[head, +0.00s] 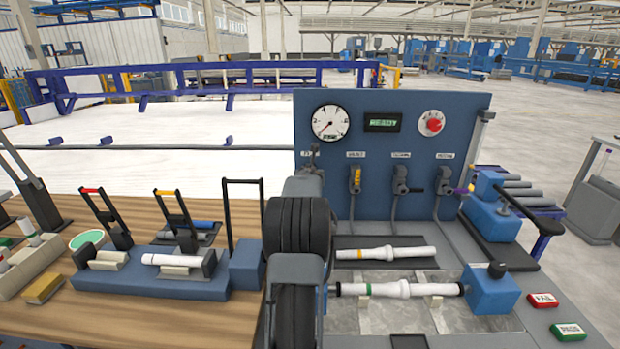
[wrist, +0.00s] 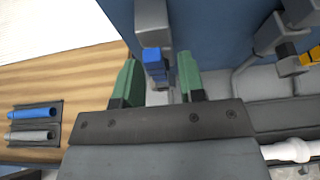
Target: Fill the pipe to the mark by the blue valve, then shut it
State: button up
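The blue valve's handle (wrist: 153,57) sits on a grey stem on the blue panel. My gripper (wrist: 158,78) has its two green fingers apart, one each side of the handle, with gaps showing; it is empty. In the head view my arm hides the gripper and the blue handle. A white pipe with a green band (head: 400,290) lies in the test stand, between end blocks, its left end partly behind my arm. The round gauge (head: 330,122) is on the panel; its mark is too small to read. The display (head: 382,122) reads READY.
To the right along the panel are a yellow valve (head: 355,180), a dark valve (head: 400,180) and a purple-tipped valve (head: 445,182). A red knob (head: 431,123) sits above. A white pipe with a yellow band (head: 386,252) lies on a dark tray. FAIL (head: 543,300) and PASS (head: 568,331) buttons are front right.

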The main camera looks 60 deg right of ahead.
jog(key=shift+o, duration=0.2)
jog(key=shift+w+a, duration=0.1)
jog(key=shift+r, duration=0.1)
jog(key=v, duration=1.3)
jog(key=shift+s+a, duration=0.25)
jog(key=shift+a, duration=0.1)
